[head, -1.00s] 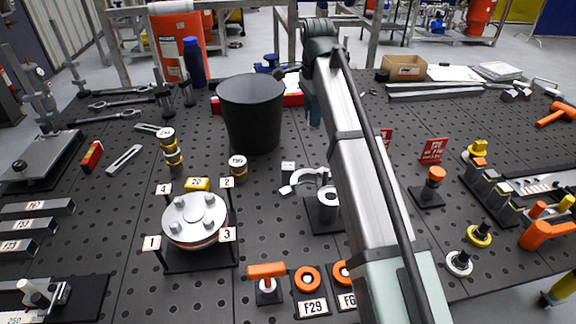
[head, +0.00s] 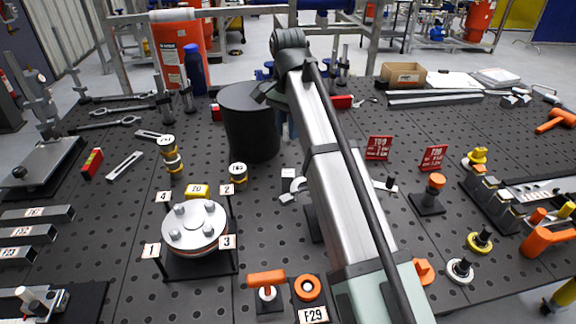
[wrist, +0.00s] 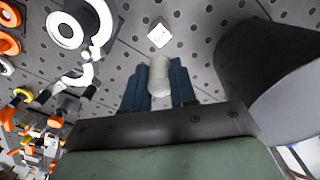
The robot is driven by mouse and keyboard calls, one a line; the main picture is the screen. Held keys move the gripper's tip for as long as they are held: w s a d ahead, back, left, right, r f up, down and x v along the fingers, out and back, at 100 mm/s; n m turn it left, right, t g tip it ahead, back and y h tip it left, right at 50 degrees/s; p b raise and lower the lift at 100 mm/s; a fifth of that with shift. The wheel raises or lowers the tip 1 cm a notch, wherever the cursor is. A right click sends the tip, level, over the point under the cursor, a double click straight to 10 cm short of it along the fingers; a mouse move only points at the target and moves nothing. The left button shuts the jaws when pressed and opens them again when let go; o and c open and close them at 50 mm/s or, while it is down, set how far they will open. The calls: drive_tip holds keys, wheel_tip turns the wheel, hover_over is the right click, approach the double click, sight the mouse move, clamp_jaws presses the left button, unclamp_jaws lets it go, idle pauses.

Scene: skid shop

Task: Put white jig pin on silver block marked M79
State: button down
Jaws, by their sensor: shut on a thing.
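A white jig pin (wrist: 159,77) stands between the two blue fingers of my gripper (wrist: 159,84) in the wrist view, and the fingers are shut on it. In the head view my gripper (head: 288,128) is small, partly hidden by my arm, beside the black bin; the pin cannot be made out there. A small block with a pale label (head: 288,174) stands on the table below the gripper in the head view. It also shows just beyond the pin in the wrist view (wrist: 159,35), apart from it. Its marking is too small to read, so I cannot tell whether it is M79.
The black bin (head: 250,130) stands close beside my gripper, at right in the wrist view (wrist: 270,85). A white C-shaped part (head: 294,190) lies near the labelled block. A bolted flange (head: 195,228) is at front left. Red signs (head: 379,148) stand at right.

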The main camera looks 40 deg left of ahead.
drive_tip(key=shift+f, duration=4.7)
drive_tip(key=shift+f, duration=0.1)
drive_tip(key=c, duration=0.9)
unclamp_jaws()
wheel_tip(320, 180, up, 12)
drive_tip(key=shift+r, duration=0.15)
